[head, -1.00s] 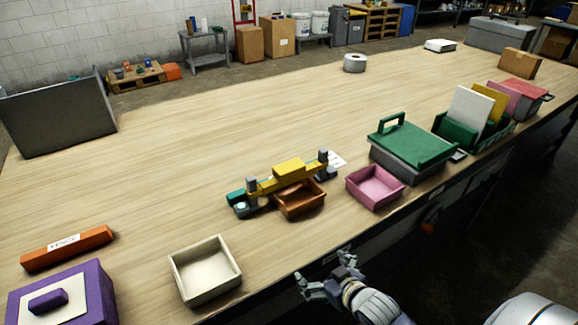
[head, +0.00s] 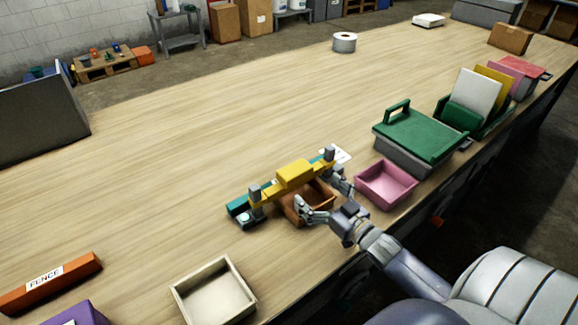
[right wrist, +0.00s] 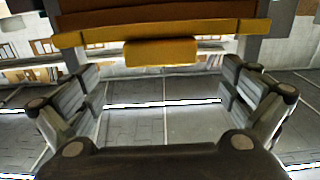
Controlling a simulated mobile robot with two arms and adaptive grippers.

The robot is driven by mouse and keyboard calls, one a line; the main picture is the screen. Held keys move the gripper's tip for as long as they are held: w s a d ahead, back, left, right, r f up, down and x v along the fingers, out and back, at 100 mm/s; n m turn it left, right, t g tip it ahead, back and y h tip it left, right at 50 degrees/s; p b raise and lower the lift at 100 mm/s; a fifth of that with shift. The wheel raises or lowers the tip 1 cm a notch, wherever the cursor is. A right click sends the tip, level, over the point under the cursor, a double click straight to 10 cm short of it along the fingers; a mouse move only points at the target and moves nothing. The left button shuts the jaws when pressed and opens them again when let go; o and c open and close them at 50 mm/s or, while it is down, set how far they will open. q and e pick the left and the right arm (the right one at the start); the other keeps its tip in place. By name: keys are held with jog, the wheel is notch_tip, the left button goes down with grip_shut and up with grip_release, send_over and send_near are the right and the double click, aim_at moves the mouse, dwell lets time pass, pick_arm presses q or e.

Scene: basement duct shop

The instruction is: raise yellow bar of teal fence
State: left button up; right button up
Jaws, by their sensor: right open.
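The yellow bar (head: 295,175) spans two grey posts on the teal fence (head: 238,207), with a thicker block at its middle. It looks level and sits across the posts. My right gripper (head: 321,190) is open and empty, on the near side of the bar, over the brown tray, with its fingers pointing towards the bar. In the right wrist view the bar (right wrist: 160,38) crosses the top of the picture, beyond the two spread fingers (right wrist: 160,88). I see no contact between fingers and bar. My left gripper is not in view.
The brown tray (head: 291,211) sits just before the fence, partly hidden by my gripper. A pink tray (head: 386,187) is to its right, then a green-lidded box (head: 420,135).

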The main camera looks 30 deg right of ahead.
aim_at(301, 176)
jog(key=w, duration=0.4)
jog(key=shift+w+a+r+p, duration=0.1)
jog(key=shift+a+r+p, duration=0.05)
jog(key=shift+r+p, duration=0.15)
jog(key=w, duration=0.4)
jog(key=shift+w+a+f, duration=0.1)
jog(key=shift+a, duration=0.1)
jog(key=shift+w, duration=0.5)
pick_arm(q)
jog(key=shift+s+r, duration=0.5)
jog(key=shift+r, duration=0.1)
pick_arm(e)
jog(key=shift+w, duration=0.15)
